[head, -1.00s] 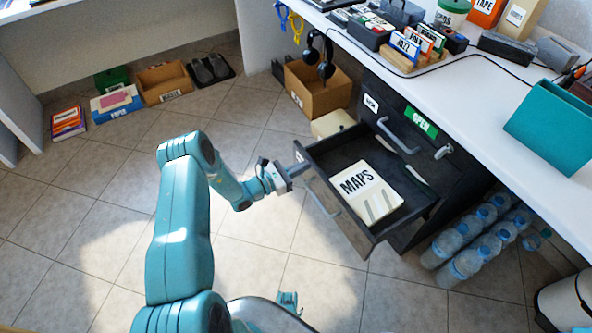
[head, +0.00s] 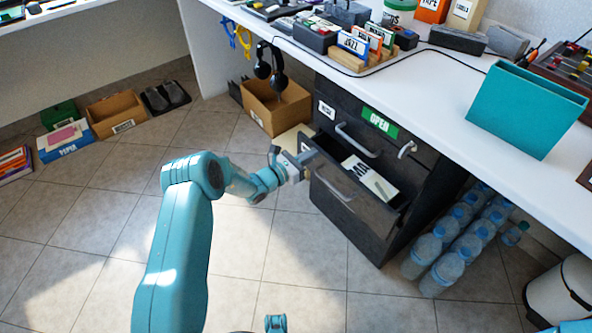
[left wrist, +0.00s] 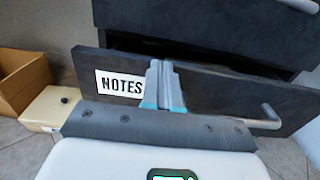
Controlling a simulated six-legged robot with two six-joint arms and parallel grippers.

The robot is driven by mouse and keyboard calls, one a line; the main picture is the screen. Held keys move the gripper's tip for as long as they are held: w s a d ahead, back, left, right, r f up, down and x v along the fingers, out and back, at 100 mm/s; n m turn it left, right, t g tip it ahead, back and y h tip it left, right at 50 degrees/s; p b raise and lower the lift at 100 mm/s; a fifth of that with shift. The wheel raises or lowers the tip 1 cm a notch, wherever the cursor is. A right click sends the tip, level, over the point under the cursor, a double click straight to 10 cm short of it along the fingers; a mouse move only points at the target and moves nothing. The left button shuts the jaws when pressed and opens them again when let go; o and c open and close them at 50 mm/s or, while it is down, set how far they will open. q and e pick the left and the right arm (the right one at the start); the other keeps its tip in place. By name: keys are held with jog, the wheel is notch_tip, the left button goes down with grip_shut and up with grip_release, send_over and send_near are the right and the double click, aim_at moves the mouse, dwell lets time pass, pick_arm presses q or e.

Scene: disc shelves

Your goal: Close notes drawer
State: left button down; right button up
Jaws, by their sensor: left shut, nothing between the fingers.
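The notes drawer (head: 352,208) is the lower drawer of the dark cabinet under the white counter. It stands partly open, with a cream box marked MAPS (head: 372,176) partly visible inside. In the left wrist view its dark front (left wrist: 225,92) fills the middle, with a white NOTES label (left wrist: 119,84) and a grey bar handle (left wrist: 268,118) to the right. My left gripper (head: 306,158) is shut and empty. Its fingertips (left wrist: 161,66) are at the drawer front, just right of the label; they look to be touching it.
The upper drawer (head: 352,131) is shut, with a green OPEN sign (head: 380,122). A cardboard box (head: 275,105) stands left of the cabinet. Several water bottles (head: 445,268) stand on its right. The tiled floor in front is clear.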

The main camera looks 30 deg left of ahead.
pick_arm(q)
jog(key=shift+b+x, duration=0.6)
jog(key=shift+x, duration=0.9)
jog(key=shift+s+a, duration=0.1)
